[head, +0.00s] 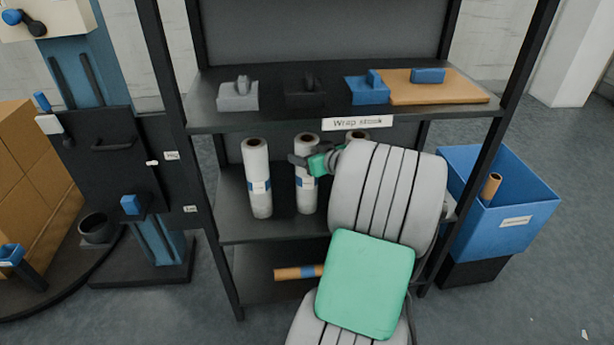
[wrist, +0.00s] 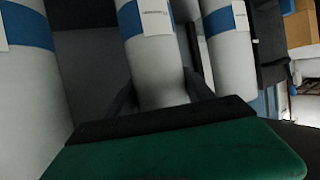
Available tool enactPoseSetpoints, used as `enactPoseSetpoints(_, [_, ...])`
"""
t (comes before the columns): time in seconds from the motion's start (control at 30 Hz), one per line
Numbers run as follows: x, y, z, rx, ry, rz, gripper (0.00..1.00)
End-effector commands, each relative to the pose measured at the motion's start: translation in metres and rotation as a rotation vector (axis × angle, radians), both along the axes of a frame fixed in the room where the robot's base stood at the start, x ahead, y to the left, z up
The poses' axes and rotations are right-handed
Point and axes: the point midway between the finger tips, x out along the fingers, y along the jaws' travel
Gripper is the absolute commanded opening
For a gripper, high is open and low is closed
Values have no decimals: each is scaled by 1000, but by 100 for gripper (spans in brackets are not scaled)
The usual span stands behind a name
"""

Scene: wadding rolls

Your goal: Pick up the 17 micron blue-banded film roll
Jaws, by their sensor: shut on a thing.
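Three upright white film rolls with blue bands stand on the middle shelf: a left roll (head: 258,180), a middle roll (head: 307,190) and a right roll (head: 357,135), which my arm mostly hides. Their label print is too small to read, so I cannot tell which is 17 micron. My gripper (head: 304,161) is shut on the middle roll, below its top. In the wrist view the fingers (wrist: 160,92) lie on both sides of this roll (wrist: 155,62), with its band and label beyond them. The other rolls stand on either side there, apart from it.
A "Wrap stock" label (head: 357,124) marks the upper shelf (head: 325,112), which holds dispensers and a board close above the rolls. An orange-brown tube (head: 290,273) lies on the lower shelf. A blue bin (head: 515,215) stands right, and a dark wrapping machine (head: 105,155) left.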

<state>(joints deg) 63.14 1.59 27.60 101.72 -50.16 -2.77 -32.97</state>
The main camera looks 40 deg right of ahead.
Motion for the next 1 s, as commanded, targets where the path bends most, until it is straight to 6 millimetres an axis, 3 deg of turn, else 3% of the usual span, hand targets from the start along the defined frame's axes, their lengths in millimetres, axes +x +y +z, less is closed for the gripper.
enactPoseSetpoints(0.33, [0, 0, 0, 0, 1, -1, 0])
enactPoseSetpoints(0.77, [0, -1, 4, -4, -4, -1, 0])
enactPoseSetpoints(1.0, [0, -1, 26, -6, -4, 0, 0])
